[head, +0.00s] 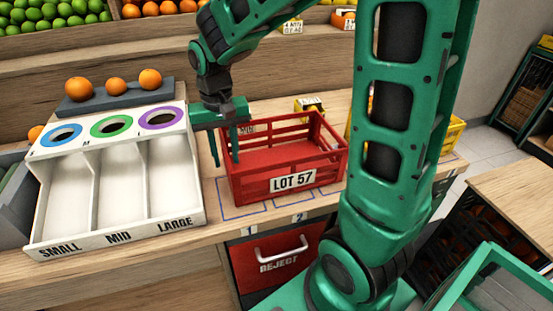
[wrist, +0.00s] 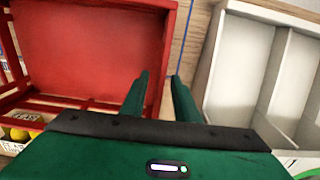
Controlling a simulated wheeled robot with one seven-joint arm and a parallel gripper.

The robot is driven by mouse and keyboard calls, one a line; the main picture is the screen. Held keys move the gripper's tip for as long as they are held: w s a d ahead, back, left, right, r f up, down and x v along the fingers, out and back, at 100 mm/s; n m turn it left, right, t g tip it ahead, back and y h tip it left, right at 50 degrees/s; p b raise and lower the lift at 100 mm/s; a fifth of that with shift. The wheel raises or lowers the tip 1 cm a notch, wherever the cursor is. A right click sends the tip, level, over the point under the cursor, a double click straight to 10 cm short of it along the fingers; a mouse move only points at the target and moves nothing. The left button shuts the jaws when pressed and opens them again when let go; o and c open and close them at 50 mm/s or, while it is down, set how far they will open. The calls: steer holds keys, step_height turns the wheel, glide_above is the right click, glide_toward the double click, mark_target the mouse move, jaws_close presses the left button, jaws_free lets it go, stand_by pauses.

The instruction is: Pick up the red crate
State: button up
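The red crate (head: 290,184), with a "LOT 57" label on its front, stands upright and empty on the wooden counter. It also shows at the left of the wrist view (wrist: 95,48). My gripper (head: 225,163) points down at the crate's left side wall. In the wrist view my gripper's two fingers (wrist: 160,74) are apart, with the crate's side wall running between them. One finger is inside the crate and the other outside. I cannot tell whether either finger touches the wall.
A white sorting tray (head: 118,190) marked SMALL, MID and LARGE stands left of the crate, with a narrow gap. Oranges (head: 150,79) sit above it. A yellow crate (head: 452,132) is to the right behind my arm. A red REJECT drawer (head: 278,262) is below the counter.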

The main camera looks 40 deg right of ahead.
steer(key=shift+f, duration=1.45)
steer(key=shift+c, duration=0.3)
jaws_close()
